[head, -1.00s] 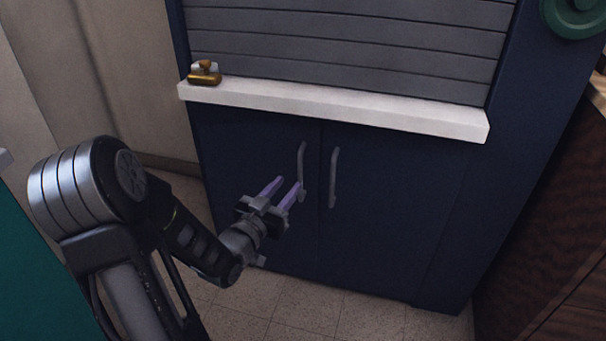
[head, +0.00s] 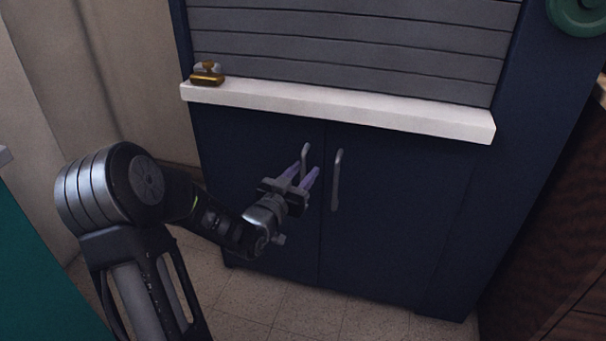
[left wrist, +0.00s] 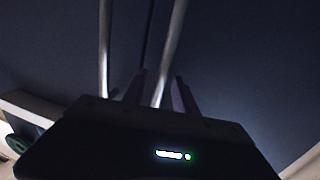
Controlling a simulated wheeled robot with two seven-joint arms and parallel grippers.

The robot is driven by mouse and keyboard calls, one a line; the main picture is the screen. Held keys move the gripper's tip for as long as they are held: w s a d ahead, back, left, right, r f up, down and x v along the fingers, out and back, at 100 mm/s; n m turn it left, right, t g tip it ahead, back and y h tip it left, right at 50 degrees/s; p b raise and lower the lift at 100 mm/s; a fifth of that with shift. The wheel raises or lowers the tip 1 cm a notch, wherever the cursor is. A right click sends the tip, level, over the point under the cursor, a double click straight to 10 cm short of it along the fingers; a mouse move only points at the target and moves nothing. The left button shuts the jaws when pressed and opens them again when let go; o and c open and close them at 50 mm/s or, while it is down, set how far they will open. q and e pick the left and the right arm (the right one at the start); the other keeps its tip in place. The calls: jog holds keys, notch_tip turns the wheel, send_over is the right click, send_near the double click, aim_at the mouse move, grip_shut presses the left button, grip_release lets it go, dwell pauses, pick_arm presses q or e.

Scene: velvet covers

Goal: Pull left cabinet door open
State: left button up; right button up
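The left cabinet door (head: 255,220) is dark blue and looks closed. Its upright grey handle (head: 305,152) stands near the seam between the doors. My left gripper (head: 301,174) has two purple fingers, spread apart, one on each side of this handle's lower part. In the left wrist view the handle (left wrist: 172,45) runs down between the fingertips (left wrist: 158,86), with the gripper's dark body hiding its end. I cannot tell whether either finger touches it. The right door's handle (head: 337,180) is close by on the right. My right gripper is not in view.
A white ledge (head: 340,112) juts out above the doors, with a small brass-coloured object (head: 207,75) at its left end. A grey slatted shutter (head: 350,50) is above. A brown wooden unit (head: 545,250) stands at the right. Tiled floor (head: 290,310) is clear before the cabinet.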

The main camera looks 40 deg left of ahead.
pick_arm(q)
grip_shut()
dwell(1.4)
